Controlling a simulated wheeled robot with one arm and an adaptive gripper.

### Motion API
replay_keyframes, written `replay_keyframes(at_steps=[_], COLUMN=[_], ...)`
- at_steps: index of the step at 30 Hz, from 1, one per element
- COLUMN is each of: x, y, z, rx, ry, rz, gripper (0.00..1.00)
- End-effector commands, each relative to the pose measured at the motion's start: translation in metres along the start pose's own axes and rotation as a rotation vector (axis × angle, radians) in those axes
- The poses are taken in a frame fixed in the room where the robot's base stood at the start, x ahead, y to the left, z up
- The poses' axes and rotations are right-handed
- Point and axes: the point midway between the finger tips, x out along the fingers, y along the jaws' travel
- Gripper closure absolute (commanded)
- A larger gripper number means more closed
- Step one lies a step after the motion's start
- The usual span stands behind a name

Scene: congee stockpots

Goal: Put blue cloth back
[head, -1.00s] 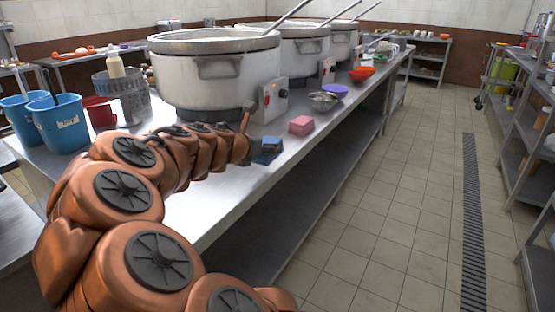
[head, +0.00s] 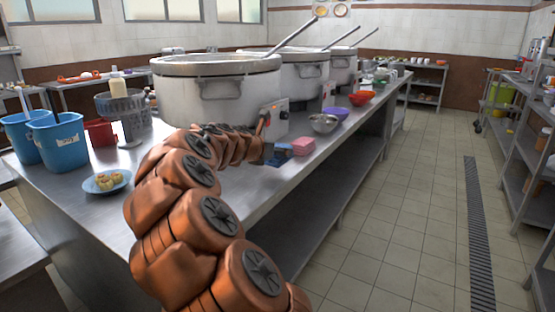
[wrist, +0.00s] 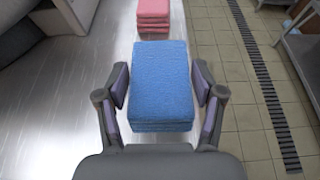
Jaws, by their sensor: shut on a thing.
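The blue cloth (wrist: 161,85) is a folded, thick rectangle between the two fingers of my gripper (wrist: 160,92) in the wrist view. My gripper is shut on its left and right sides. In the head view the blue cloth (head: 279,157) shows small at the end of my arm, partly hidden by my gripper (head: 268,152), near the counter's front edge. A stack of folded pink cloths (wrist: 153,15) lies on the counter straight beyond the blue cloth; it also shows in the head view (head: 303,146). I cannot tell whether the blue cloth touches the counter.
The steel counter (head: 225,195) has big stockpots (head: 215,95) behind my gripper. A steel bowl (head: 323,123), a purple bowl (head: 335,113) and a red bowl (head: 360,97) stand farther along. Blue buckets (head: 58,140) and a plate (head: 107,181) stand left. The aisle floor (head: 410,180) is clear.

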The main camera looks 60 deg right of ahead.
Motion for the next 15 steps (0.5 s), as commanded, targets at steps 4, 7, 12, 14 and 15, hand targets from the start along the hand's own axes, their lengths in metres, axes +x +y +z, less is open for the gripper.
replay_keyframes(at_steps=[4,7,12,14,15], x=[0.019,0.027,0.035,0.035,0.036], y=[0.009,0.014,0.019,0.019,0.019], z=[0.003,0.006,0.009,0.008,0.007], rx=[0.0,0.0,-0.001,-0.001,-0.002], ry=[0.002,0.001,0.002,0.001,0.001], rz=[-0.001,-0.003,-0.002,-0.001,-0.002], gripper=[0.65,0.65,0.65,0.65,0.65])
